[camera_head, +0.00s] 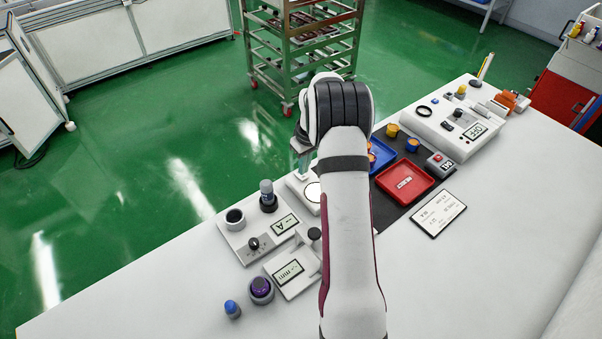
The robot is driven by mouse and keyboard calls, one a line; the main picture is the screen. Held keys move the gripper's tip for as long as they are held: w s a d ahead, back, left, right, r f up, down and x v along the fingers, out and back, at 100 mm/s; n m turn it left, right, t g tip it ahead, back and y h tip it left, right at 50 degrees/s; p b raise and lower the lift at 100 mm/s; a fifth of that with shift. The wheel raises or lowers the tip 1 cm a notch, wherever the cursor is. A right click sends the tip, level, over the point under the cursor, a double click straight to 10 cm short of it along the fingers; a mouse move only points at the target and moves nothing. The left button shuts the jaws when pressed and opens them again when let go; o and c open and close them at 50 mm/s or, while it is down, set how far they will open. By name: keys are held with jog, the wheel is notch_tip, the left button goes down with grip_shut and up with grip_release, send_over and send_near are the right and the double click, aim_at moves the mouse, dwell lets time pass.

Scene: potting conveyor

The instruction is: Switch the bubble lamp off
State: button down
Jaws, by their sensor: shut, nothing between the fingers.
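A white unit with a bright round disc (313,192) stands on the bench left of my forearm, partly hidden by my arm. It may be the bubble lamp, but I cannot tell for certain, and no switch on it is clear. My gripper (303,172) points down just above this unit, at its back left. The fingers are small and partly covered by my wrist; they look shut and empty. Whether they touch the unit cannot be told.
Left of my arm are a meter reading A (285,223), a meter reading mm (288,272), a purple-topped knob (261,289) and a blue-capped bottle (232,309). Right are a blue tray (381,158), a red tray (404,184) and a box showing OFF (475,131). The front right bench is clear.

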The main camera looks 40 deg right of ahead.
aim_at(303, 177)
jog(key=shift+f, duration=0.85)
dwell(0.4)
notch_tip(303, 177, up, 7)
jog(key=shift+f, duration=0.2)
jog(key=shift+r, duration=0.2)
dwell(0.4)
jog(key=s+a+r+m, duration=0.1)
jog(key=s+a+r, duration=0.2)
jog(key=a+r, duration=0.3)
jog(key=s+a+r+m, duration=0.1)
jog(key=s+a+r, duration=0.25)
jog(key=a, duration=0.55)
jog(key=s+a+m, duration=0.1)
jog(key=s+a, duration=0.4)
jog(key=s, duration=0.3)
jog(key=s+a+r+m+g+y, duration=0.1)
jog(key=s+a, duration=0.4)
jog(key=s, duration=0.3)
jog(key=s+a+m+g, duration=0.1)
jog(key=s+a, duration=0.4)
jog(key=s, duration=0.3)
jog(key=shift+a+r+m+y, duration=0.2)
jog(key=shift+a+m+y, duration=0.1)
jog(key=shift+y, duration=0.1)
jog(key=shift+s, duration=0.1)
